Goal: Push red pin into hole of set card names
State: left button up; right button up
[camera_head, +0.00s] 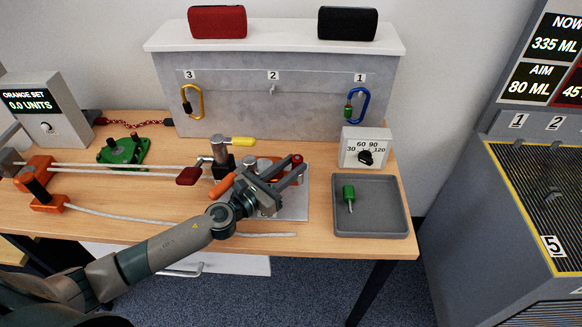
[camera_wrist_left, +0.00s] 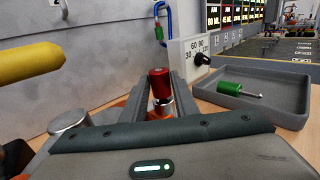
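The red pin (camera_head: 297,159) has a red head; in the left wrist view the red pin (camera_wrist_left: 160,84) stands upright with a metal shank below its head. My left gripper (camera_head: 288,172) reaches over the grey plate (camera_head: 292,205) at the right of the rope line. Its two fingers (camera_wrist_left: 160,92) lie snugly on both sides of the pin and look shut on it. An orange fitting (camera_head: 262,164) lies under the fingers; its hole is hidden, so the pin's depth cannot be told. No card with a set name shows clearly. My right gripper is out of view.
A grey tray (camera_head: 386,225) with a green pin (camera_head: 348,193) stands at the right. A dial box (camera_head: 365,148) stands behind it. A yellow-handled clamp (camera_head: 221,150) is close left of the gripper.

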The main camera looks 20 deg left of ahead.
pick_arm(q)
jog(key=o, duration=0.3)
jog(key=shift+f, duration=0.2)
jog(key=shift+o, duration=0.2)
jog(key=shift+s, duration=0.1)
jog(key=shift+r, duration=0.55)
jog(key=s+d+r+p, duration=0.2)
jog(key=d+r, duration=0.8)
jog(key=d, duration=0.1)
jog(key=shift+s+d, duration=0.15)
jog(key=shift+s, duration=0.1)
jog(key=shift+s, duration=0.1)
